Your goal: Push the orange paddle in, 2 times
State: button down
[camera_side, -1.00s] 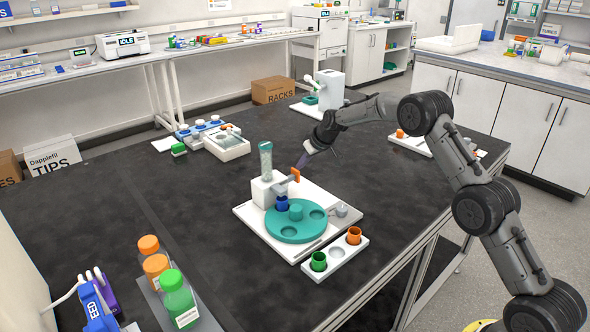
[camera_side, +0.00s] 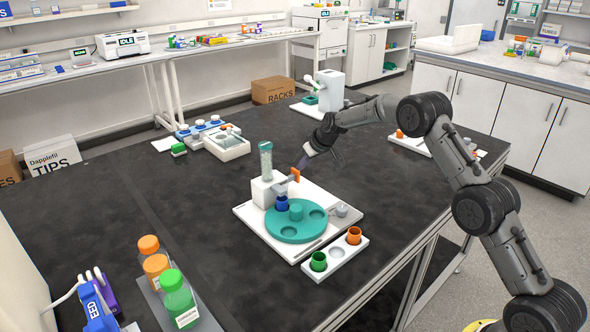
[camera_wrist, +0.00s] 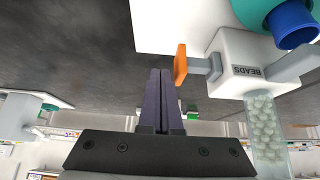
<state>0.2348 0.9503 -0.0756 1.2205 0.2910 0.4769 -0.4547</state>
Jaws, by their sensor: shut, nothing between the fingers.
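The orange paddle (camera_side: 295,174) stands on the end of a grey bar at the side of a white bead dispenser (camera_side: 264,191). A clear tube of beads (camera_side: 266,161) rises from the dispenser, and a blue cup (camera_side: 282,202) sits under its spout on a teal turntable (camera_side: 289,232). In the wrist view the paddle (camera_wrist: 180,65) is just right of my fingertips, with the dispenser marked BEADS (camera_wrist: 245,70) beyond it. My gripper (camera_wrist: 160,72) is shut and empty, its tips close beside the paddle. I cannot tell whether they touch it.
A white tray (camera_side: 335,262) with a green cup (camera_side: 319,262) and an orange cup (camera_side: 354,235) is at the turntable's front right. Bottles (camera_side: 176,298) stand at the front left.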

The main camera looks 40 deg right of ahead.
aim_at(297, 171)
jog(key=shift+f, duration=1.35)
jog(key=shift+a, duration=0.15)
jog(key=shift+w+a, duration=0.15)
jog(key=shift+a, duration=0.5)
jog(key=shift+w+a, duration=0.15)
jog(key=shift+a, duration=0.45)
jog(key=shift+d, duration=0.6)
notch_tip(297, 171, up, 7)
dwell(0.4)
